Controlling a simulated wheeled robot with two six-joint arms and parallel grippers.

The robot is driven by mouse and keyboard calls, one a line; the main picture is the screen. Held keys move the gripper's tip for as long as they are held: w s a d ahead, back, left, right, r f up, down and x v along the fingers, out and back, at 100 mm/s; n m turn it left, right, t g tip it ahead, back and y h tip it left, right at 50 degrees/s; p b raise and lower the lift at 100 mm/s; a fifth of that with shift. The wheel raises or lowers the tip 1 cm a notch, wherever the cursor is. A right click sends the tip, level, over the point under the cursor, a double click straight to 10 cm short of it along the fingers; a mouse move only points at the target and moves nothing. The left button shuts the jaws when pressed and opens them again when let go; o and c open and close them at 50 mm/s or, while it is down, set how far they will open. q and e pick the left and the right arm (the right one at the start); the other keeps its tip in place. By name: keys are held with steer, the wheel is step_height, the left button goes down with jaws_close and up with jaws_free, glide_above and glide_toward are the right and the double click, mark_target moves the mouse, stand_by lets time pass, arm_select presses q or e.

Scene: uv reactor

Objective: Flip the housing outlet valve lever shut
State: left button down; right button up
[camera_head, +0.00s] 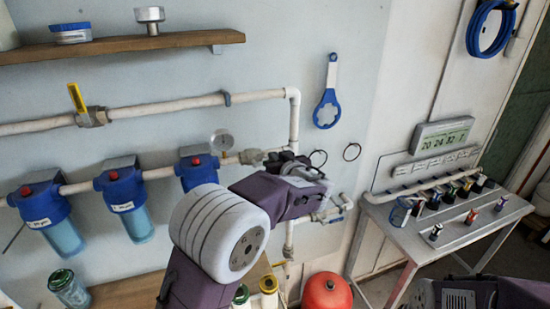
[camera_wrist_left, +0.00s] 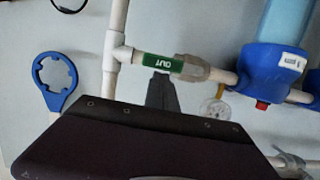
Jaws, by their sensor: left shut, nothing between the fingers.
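The outlet valve (camera_head: 250,157) sits on the white pipe right of the third blue filter housing, beside a gauge. In the left wrist view, which looks inverted, a green piece marked OUT (camera_wrist_left: 162,63) lies along the pipe between the tee and the metal valve body (camera_wrist_left: 190,68). Whether this is the lever handle or only a label I cannot tell. My left gripper (camera_wrist_left: 160,84) is shut and empty, its grey fingertips close to the green piece; contact cannot be told. In the head view my left gripper (camera_head: 287,160) covers this stretch of pipe. My right gripper is out of view.
A yellow lever (camera_head: 76,98) stands across the upper pipe. A blue filter wrench (camera_head: 327,108) hangs right of the vertical pipe. A lower valve (camera_head: 328,213) is below my gripper. A red tank (camera_head: 325,294) stands on the floor; a grey bench (camera_head: 455,235) is at right.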

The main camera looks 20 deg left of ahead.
arm_select(q)
steer(key=shift+d+f+m+b, duration=0.1)
steer(key=shift+f+m+b, duration=0.2)
steer(key=shift+b, duration=0.25)
step_height(320, 180, down, 8)
steer(key=s+a+m+y+b, duration=0.1)
steer(key=m+y+b, duration=0.3)
steer(key=m+b, duration=0.9)
steer(key=shift+s+a+m+g+y+b, duration=0.35)
steer(key=shift+a+b, duration=0.3)
steer(key=shift+b, duration=2.9)
steer(key=shift+w, duration=0.1)
